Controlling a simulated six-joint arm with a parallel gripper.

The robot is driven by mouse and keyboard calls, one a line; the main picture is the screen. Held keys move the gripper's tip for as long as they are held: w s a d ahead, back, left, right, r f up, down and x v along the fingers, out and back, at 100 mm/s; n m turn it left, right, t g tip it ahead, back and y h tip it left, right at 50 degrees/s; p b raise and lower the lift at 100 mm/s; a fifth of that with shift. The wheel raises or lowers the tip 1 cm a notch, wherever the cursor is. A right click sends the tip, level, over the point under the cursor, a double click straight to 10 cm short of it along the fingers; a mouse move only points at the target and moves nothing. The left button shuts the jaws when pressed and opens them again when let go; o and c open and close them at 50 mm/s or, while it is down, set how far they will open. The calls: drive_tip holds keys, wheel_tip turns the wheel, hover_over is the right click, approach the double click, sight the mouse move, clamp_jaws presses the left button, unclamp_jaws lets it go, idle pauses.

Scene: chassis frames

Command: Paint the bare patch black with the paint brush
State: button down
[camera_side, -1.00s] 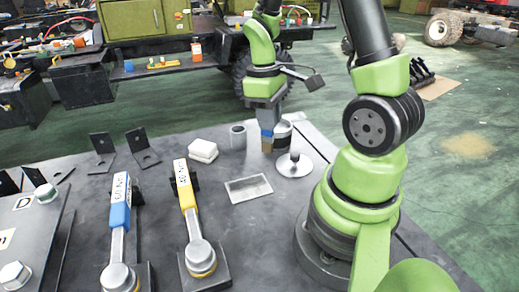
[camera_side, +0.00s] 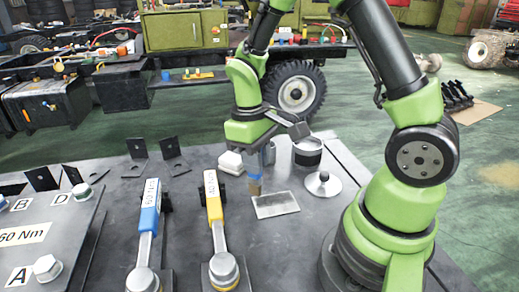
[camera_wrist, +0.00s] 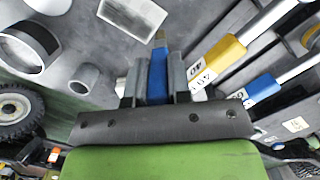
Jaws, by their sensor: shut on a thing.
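My gripper (camera_side: 258,142) is shut on the paint brush (camera_side: 254,184), which hangs tip down; its blue handle and tan tip also show in the wrist view (camera_wrist: 158,78).
A round lid with a knob (camera_side: 322,185) lies right of the patch. A grey tube (camera_wrist: 84,77) stands near the can.

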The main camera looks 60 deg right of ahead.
sight(257, 184)
drive_tip(key=shift+f, duration=1.95)
wheel_tip(257, 184, down, 2)
drive_tip(key=shift+s+f, duration=0.1)
drive_tip(key=shift+s+d+r, duration=0.25)
drive_tip(key=shift+s+d, duration=0.3)
drive_tip(key=shift+d, duration=0.1)
drive_tip(key=shift+s+d+f, duration=0.15)
drive_tip(key=shift+s+d, duration=0.9)
drive_tip(key=shift+d, duration=0.05)
drive_tip(key=shift+s+d, duration=1.85)
drive_tip(key=shift+d, duration=0.1)
drive_tip(key=shift+w+a, duration=3.55)
drive_tip(key=shift+a, duration=0.15)
drive_tip(key=shift+r, duration=4.05)
drive_tip(key=shift+f, duration=0.15)
